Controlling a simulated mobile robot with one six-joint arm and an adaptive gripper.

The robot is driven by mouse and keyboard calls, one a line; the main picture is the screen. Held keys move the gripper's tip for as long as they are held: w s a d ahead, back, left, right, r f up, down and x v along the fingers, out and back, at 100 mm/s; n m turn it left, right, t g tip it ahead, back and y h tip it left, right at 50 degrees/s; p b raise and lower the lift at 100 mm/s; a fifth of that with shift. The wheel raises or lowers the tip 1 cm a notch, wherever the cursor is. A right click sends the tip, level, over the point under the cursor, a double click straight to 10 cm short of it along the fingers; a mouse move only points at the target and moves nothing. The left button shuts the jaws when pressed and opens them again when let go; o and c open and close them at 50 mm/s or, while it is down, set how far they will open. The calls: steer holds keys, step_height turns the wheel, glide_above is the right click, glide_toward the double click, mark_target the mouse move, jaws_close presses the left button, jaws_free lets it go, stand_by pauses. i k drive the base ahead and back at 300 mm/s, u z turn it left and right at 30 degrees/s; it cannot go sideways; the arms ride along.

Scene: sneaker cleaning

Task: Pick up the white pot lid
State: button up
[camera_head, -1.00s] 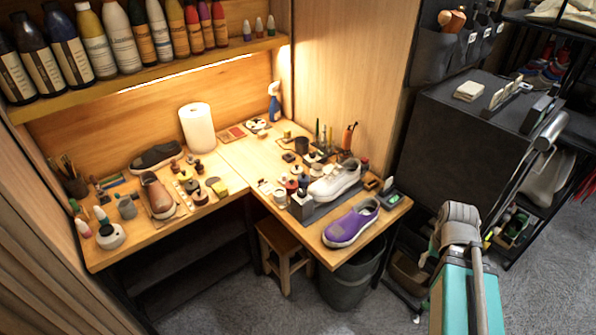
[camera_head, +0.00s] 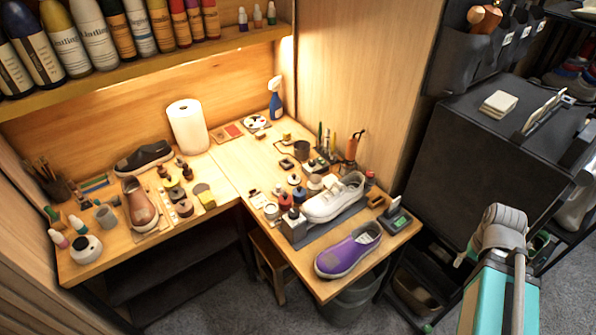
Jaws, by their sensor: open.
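A small round white pot (camera_head: 84,251) stands at the left front corner of the wooden bench, with a dark spot on top. I cannot tell whether that top is a separate lid. Several small jars with dark, red and pale tops stand in the middle of the right bench wing, among them a pale-topped one (camera_head: 315,184) beside the white sneaker. They are too small to tell which has a white lid. My arm shows at the lower right, away from the bench. My gripper is not in view.
A white sneaker (camera_head: 335,198) and a purple shoe (camera_head: 348,252) sit on the right bench wing (camera_head: 300,278). A brown shoe (camera_head: 140,205) and a grey cup (camera_head: 106,216) are near the white pot. A paper roll (camera_head: 187,127) stands behind. A dark cabinet (camera_head: 470,170) is at right.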

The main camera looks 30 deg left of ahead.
mark_target(293, 179)
steer(key=u, duration=0.25)
steer(key=i, duration=1.15)
steer(key=u, duration=0.7)
